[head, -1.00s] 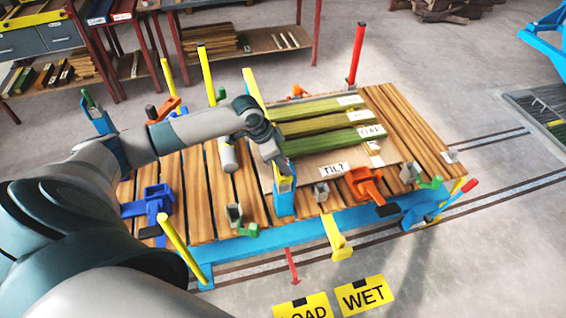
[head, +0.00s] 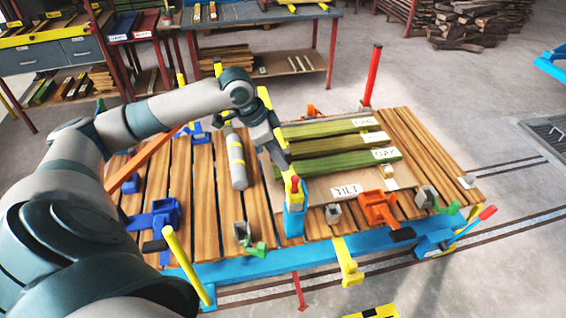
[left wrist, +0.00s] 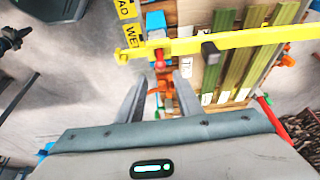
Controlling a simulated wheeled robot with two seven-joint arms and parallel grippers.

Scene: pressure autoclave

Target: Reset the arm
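A yellow arm (head: 264,97) rises from a blue post (head: 294,222) with a red tip at the trolley's near edge; my left gripper hides its middle. In the left wrist view the yellow arm (left wrist: 255,40) crosses the picture and carries a dark block. A red knob (left wrist: 160,62) shows at its blue mount (left wrist: 157,22). My left gripper (head: 283,160) is beside the yellow arm. In the left wrist view its two fingers (left wrist: 157,85) are spread with a gap between them. I cannot tell whether they touch anything. My right gripper is out of view.
The slatted trolley (head: 205,195) bears green-tinted boards (head: 350,145), a TILT label (head: 347,191), a grey cylinder (head: 236,160), a blue clamp (head: 157,218) and an orange clamp (head: 379,208). A red post (head: 373,75) stands at the far edge. Open floor lies at the right.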

